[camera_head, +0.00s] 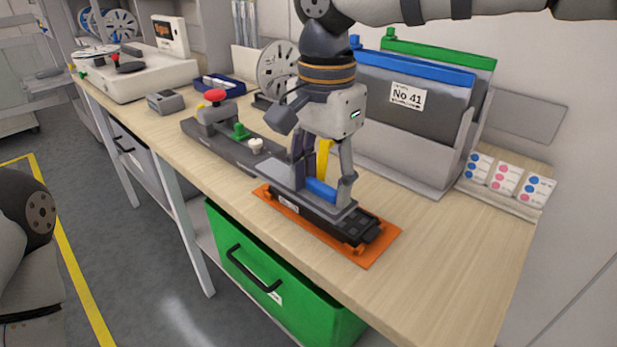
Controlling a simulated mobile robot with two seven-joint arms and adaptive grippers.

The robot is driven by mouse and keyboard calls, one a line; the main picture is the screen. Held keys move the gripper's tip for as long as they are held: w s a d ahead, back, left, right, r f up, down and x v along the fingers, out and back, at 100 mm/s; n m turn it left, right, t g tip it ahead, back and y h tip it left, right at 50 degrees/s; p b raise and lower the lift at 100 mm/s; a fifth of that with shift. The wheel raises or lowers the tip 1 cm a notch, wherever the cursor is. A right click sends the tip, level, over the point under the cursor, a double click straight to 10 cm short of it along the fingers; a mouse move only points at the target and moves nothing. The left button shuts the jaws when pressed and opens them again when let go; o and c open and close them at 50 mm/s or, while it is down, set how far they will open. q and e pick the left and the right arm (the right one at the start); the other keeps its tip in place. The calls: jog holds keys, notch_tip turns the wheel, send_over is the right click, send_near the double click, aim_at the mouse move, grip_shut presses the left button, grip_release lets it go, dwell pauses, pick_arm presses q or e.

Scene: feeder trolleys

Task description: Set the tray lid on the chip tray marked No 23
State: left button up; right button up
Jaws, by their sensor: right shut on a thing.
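The tray lid (276,173) is a flat grey plate with a blue grip (320,191) on top. My right gripper (323,180) comes down from above and is shut on this blue grip. The lid is over the black chip tray (363,229), covering its left and middle part. The tray's right end with dark pockets shows uncovered. I cannot tell whether lid and tray touch. The tray lies on an orange base plate (386,243). A small white label on its front side is too small to read. My left gripper is not in view; only part of that arm shows at the left edge.
A grey fixture (197,130) with red and green knobs stands left of the tray. Behind it are reels (277,66) and a holder with blue-topped and green-topped grey panels (405,97), one marked No 41. A green drawer (300,305) hangs below. The right front bench top is clear.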

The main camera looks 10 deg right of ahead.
jog(key=w+d+f+b, duration=0.1)
jog(key=d+f, duration=0.1)
jog(key=w+d+f, duration=0.2)
jog(key=shift+w+f+b, duration=0.1)
jog(key=shift+w+b, duration=0.05)
jog(key=shift+b, duration=0.25)
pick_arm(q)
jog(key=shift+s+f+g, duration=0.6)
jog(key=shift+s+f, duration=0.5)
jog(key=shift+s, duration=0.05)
pick_arm(e)
jog(key=shift+f, duration=0.55)
pick_arm(q)
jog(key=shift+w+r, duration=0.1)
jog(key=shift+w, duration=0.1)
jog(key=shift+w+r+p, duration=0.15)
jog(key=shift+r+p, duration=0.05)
jog(key=shift+p, duration=0.15)
pick_arm(e)
jog(key=shift+f, duration=0.1)
jog(key=shift+f, duration=0.45)
jog(key=o, duration=1.2)
